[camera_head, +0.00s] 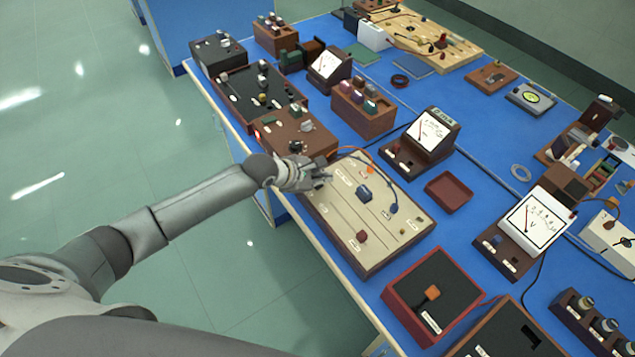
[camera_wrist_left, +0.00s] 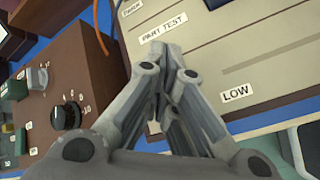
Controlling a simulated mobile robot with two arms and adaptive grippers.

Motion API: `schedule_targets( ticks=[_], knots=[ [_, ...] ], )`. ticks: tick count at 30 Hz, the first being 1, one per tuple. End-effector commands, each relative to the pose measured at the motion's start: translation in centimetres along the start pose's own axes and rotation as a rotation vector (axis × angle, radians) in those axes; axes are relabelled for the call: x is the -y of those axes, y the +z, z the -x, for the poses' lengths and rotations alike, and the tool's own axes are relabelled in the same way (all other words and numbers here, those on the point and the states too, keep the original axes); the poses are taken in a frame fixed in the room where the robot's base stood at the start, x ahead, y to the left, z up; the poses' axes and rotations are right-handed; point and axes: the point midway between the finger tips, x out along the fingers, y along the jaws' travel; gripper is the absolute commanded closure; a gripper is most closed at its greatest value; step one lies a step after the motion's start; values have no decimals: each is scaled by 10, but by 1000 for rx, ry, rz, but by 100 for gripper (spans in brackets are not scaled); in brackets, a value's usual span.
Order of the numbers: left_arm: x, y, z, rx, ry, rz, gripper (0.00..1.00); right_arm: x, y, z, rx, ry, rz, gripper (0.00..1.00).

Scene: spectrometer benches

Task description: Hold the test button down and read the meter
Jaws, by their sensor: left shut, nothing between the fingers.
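A beige test panel (camera_head: 325,213) with printed lines and white labels lies at the bench's front edge. My left gripper (camera_head: 325,176) is shut and empty over the panel's far left part. In the left wrist view its fingertips (camera_wrist_left: 158,52) are together just below the "PART TEST" label (camera_wrist_left: 164,27). No button shows there; the fingers hide the spot under them, and I cannot tell whether they touch it. A meter (camera_head: 431,131) with a white dial and red needle stands behind the panel. Its reading is too small to tell. My right gripper is not in view.
A larger meter (camera_head: 535,219) is at the right. A brown box with knobs (camera_head: 297,134) stands close beyond my gripper. An empty red tray (camera_head: 448,190) lies behind the panel.

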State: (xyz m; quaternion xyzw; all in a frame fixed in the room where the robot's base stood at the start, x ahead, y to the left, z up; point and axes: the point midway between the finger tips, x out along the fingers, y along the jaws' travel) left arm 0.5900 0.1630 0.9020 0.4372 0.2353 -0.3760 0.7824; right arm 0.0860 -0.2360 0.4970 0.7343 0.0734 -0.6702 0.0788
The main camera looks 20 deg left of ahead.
Motion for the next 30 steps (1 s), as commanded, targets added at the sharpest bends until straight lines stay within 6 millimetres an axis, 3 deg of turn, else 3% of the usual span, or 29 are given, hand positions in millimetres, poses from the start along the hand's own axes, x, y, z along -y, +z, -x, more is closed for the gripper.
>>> schedule_targets(
  ticks=[30],
  knots=[
    [5, -5, -6, -1, -1, 1, 100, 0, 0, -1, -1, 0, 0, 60]
  ],
)
